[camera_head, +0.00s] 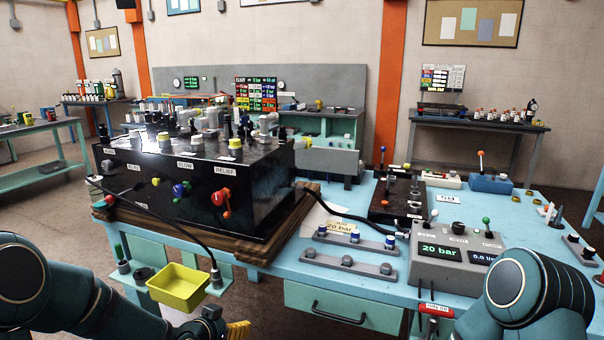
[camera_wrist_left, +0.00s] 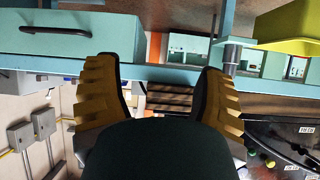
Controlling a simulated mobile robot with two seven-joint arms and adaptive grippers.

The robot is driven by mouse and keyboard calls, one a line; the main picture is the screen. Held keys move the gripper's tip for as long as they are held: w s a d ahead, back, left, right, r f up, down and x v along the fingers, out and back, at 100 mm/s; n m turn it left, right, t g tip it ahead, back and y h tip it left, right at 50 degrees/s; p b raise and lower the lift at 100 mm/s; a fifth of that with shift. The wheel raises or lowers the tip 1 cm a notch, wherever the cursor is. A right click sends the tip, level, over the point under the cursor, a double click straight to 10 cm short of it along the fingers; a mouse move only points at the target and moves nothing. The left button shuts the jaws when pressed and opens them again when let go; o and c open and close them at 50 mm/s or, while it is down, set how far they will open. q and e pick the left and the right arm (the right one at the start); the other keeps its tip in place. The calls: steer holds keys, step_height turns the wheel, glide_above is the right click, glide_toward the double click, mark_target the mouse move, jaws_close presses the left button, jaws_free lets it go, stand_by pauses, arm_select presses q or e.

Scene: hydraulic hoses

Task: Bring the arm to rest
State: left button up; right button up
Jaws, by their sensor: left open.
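My left arm (camera_head: 50,285) comes in at the lower left of the head view. Its left gripper (camera_head: 236,330) shows only in part at the bottom edge, in front of the blue bench and below the yellow bin. In the left wrist view the two yellow-padded fingers of the gripper (camera_wrist_left: 160,75) stand wide apart with nothing between them. My right arm (camera_head: 535,295) shows at the lower right, in front of the bench's right part. Its gripper is out of the picture.
The blue bench (camera_head: 290,268) holds a black valve box (camera_head: 190,185), a grey readout unit (camera_head: 455,245) and grey fitting rails (camera_head: 350,262). A yellow bin (camera_head: 178,287) hangs at the front left. A dark hose (camera_head: 150,212) drops over the box front. A drawer (camera_head: 340,305) is below.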

arm_select(q)
steer(key=s+d+f+n+g, duration=0.3)
steer(key=s+f, duration=0.5)
steer(key=s, duration=0.4)
steer(key=s+d+f+n+g, duration=0.3)
steer(key=s+d+f+g, duration=0.2)
steer(key=s+f, duration=0.4)
steer(key=s+g, duration=0.1)
steer(key=s, duration=0.3)
steer(key=shift+s+y, duration=0.15)
steer(key=shift+y, duration=0.15)
steer(key=shift+d, duration=0.15)
